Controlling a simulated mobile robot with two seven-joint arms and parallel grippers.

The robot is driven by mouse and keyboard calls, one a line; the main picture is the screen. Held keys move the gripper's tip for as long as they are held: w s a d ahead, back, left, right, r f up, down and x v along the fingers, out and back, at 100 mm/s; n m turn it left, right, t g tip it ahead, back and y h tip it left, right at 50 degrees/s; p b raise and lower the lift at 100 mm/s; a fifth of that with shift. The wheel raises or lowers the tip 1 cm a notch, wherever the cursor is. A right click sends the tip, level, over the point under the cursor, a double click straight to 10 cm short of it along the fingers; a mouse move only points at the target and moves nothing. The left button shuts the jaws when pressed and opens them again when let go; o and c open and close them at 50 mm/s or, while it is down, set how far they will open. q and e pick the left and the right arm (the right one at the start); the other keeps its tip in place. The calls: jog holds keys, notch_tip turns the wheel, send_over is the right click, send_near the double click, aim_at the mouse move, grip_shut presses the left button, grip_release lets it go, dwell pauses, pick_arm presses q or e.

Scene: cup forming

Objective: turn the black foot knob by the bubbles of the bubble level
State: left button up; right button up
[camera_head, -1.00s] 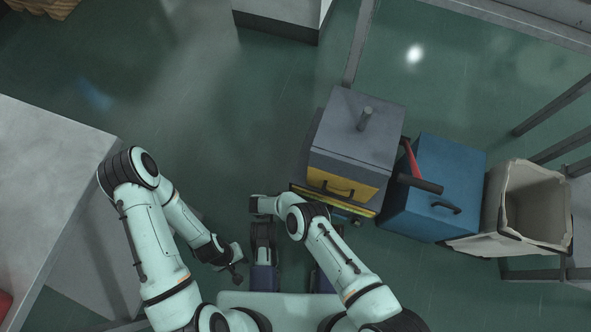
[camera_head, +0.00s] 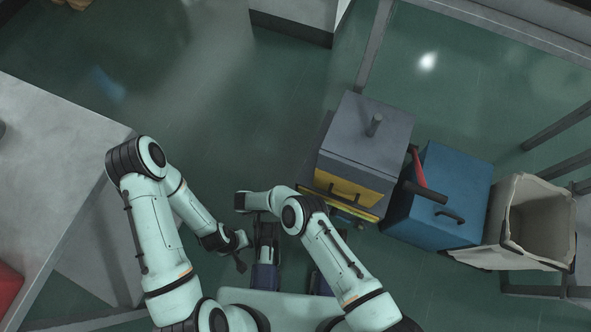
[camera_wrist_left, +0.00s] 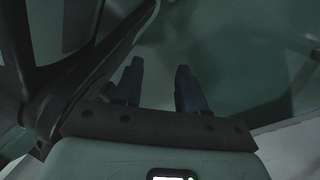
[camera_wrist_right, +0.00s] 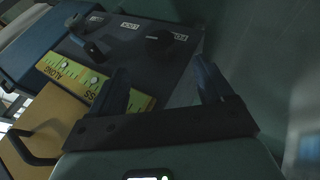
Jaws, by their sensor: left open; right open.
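In the right wrist view, a black round knob (camera_wrist_right: 160,42) stands on a dark grey panel, with a small white label beside it that I read as FOOT. In the head view this gripper and the knob are hidden. My left gripper (camera_wrist_left: 160,80) is open and empty, away from the machine; it also shows in the head view (camera_head: 240,258).
A lever (camera_wrist_right: 88,48) by a LOCK label sits left of the knob. A grey box (camera_head: 365,135) with a yellow drawer front, a blue box (camera_head: 445,190) and a beige bin (camera_head: 535,215) stand right. A grey table (camera_head: 55,160) is at left; the middle floor is clear.

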pick_arm(q)
jog(key=shift+w+r+t, duration=0.3)
jog(key=shift+w+r, duration=0.05)
jog(key=shift+w, duration=0.3)
pick_arm(e)
jog(key=v, duration=0.4)
jog(key=shift+r, duration=0.1)
